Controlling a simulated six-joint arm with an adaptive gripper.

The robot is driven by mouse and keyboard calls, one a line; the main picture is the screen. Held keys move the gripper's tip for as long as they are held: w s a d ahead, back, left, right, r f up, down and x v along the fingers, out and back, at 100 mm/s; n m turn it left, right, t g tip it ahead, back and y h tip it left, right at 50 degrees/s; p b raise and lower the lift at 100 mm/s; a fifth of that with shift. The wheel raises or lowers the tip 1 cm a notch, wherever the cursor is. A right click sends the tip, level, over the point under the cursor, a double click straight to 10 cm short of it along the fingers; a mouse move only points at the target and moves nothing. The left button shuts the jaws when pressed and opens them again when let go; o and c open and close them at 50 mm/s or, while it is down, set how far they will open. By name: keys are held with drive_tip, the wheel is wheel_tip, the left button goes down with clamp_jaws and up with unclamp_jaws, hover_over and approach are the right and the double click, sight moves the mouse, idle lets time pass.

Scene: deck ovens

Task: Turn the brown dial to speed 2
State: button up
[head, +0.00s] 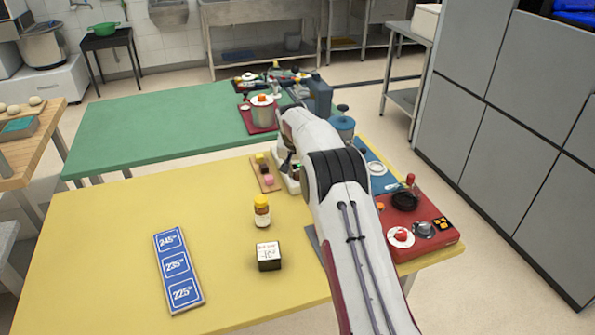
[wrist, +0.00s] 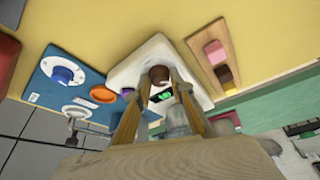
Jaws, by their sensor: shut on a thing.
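The brown dial (wrist: 158,73) is on a white panel (wrist: 125,72) in the wrist view. My gripper (wrist: 160,84) is shut on the dial, with one finger on each side of it. A small dark display with a green mark (wrist: 161,97) shows between the fingers, too blurred to read. I cannot read any speed mark around the dial.
A blue panel (wrist: 45,87) with a white dial (wrist: 62,71) and orange and purple knobs lies beside the white panel. A wooden board (wrist: 211,56) with coloured blocks lies on its other side. The red panel (head: 440,227) is right of my arm. The yellow table (head: 110,240) is mostly clear at left.

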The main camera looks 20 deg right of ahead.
drive_tip(key=shift+m, duration=0.5)
drive_tip(key=o, duration=1.1)
drive_tip(key=shift+a+r, duration=0.1)
drive_tip(key=shift+r, duration=0.1)
drive_tip(key=v, duration=0.7)
drive_tip(key=shift+a, duration=0.1)
